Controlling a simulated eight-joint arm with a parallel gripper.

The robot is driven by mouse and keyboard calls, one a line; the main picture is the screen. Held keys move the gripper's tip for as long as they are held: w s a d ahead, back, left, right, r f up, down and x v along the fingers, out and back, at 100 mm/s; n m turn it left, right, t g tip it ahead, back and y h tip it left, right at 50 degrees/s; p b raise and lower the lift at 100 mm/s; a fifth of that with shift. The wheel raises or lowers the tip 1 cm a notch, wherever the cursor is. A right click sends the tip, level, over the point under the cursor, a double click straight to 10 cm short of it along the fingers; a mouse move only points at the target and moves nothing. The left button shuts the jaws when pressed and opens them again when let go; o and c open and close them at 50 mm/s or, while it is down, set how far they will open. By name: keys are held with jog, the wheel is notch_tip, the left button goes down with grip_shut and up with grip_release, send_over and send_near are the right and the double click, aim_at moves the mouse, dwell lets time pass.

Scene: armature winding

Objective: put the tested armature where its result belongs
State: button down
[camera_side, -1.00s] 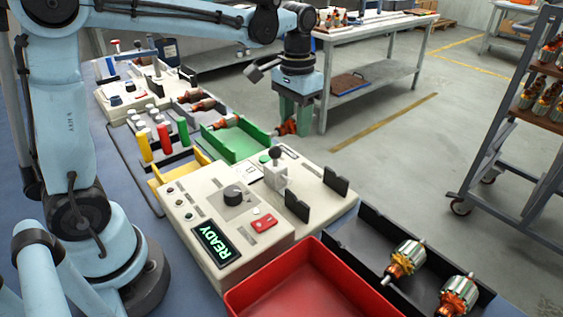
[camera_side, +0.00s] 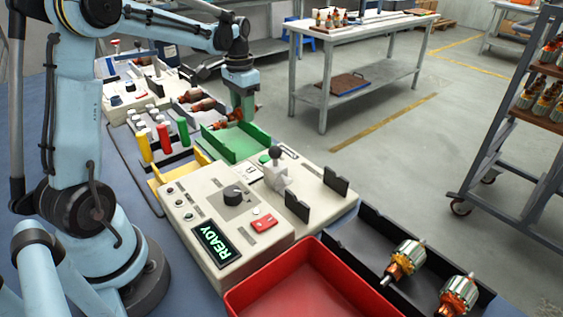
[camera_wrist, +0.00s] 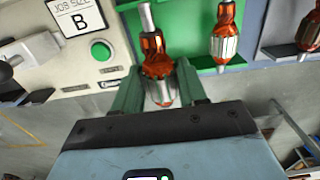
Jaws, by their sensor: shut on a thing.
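My gripper (camera_wrist: 158,88) is shut on an armature (camera_wrist: 155,50) with orange-red windings and a steel shaft, seen between the green fingers in the wrist view. In the side view my gripper (camera_side: 243,108) points down at the far end of the green tray (camera_side: 238,146). The held armature is partly hidden there, and I cannot tell whether it touches the tray. Another armature (camera_wrist: 225,35) lies beside it over green in the wrist view. The tester (camera_side: 220,215) shows READY on its display (camera_side: 212,244), and its black supports (camera_side: 297,205) are empty.
An empty red bin (camera_side: 310,285) stands in front, next to a black tray (camera_side: 350,245) with two armatures (camera_side: 403,260). A yellow tray (camera_side: 165,178) lies left of the green one. Yellow, red and green posts (camera_side: 163,138) stand close by. A JOB SIZE B card (camera_wrist: 80,18) is on the tester.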

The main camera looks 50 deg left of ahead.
jog(key=shift+f, duration=3)
jog(key=shift+f, duration=0.55)
jog(key=c, duration=0.5)
grip_release()
jog(key=shift+c, duration=0.2)
notch_tip(320, 180, up, 12)
jog(key=shift+r, duration=0.1)
